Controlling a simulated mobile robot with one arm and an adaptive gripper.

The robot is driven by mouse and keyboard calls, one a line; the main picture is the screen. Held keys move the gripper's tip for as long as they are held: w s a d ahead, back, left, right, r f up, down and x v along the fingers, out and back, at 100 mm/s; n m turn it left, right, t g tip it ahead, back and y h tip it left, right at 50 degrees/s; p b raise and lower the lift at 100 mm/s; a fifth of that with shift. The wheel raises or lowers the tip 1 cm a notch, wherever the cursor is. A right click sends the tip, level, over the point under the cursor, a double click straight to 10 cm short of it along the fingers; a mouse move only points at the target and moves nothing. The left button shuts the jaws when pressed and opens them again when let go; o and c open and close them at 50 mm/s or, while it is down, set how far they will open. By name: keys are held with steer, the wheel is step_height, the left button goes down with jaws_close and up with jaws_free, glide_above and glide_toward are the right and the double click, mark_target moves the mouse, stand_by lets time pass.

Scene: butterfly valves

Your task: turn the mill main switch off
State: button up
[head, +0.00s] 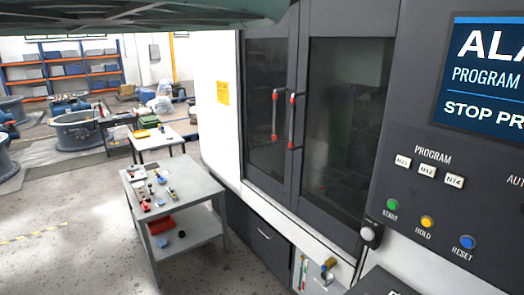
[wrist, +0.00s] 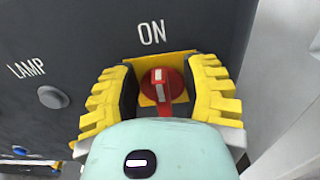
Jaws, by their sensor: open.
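The main switch (wrist: 163,84) is a red rotary knob with a white mark, on a yellow plate on a dark panel in the wrist view. The word ON stands above it. My gripper (wrist: 165,90) has its yellow-and-black fingers spread on the left and right of the knob, with the knob between them. The fingers look open; whether they touch the knob I cannot tell. The teal body of my gripper hides the lower part of the switch. Neither the switch nor my gripper's fingers can be made out in the head view.
A LAMP button (wrist: 51,97) sits left of the switch. In the head view, the mill's control panel (head: 455,190) has START, HOLD and RESET buttons, beside the mill doors (head: 320,120). A grey cart (head: 190,240) with small parts stands at the left.

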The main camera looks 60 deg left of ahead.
steer(key=shift+w+a+r, duration=0.15)
steer(key=shift+w, duration=0.1)
steer(key=shift+c, duration=0.2)
jaws_close()
stand_by(0.3)
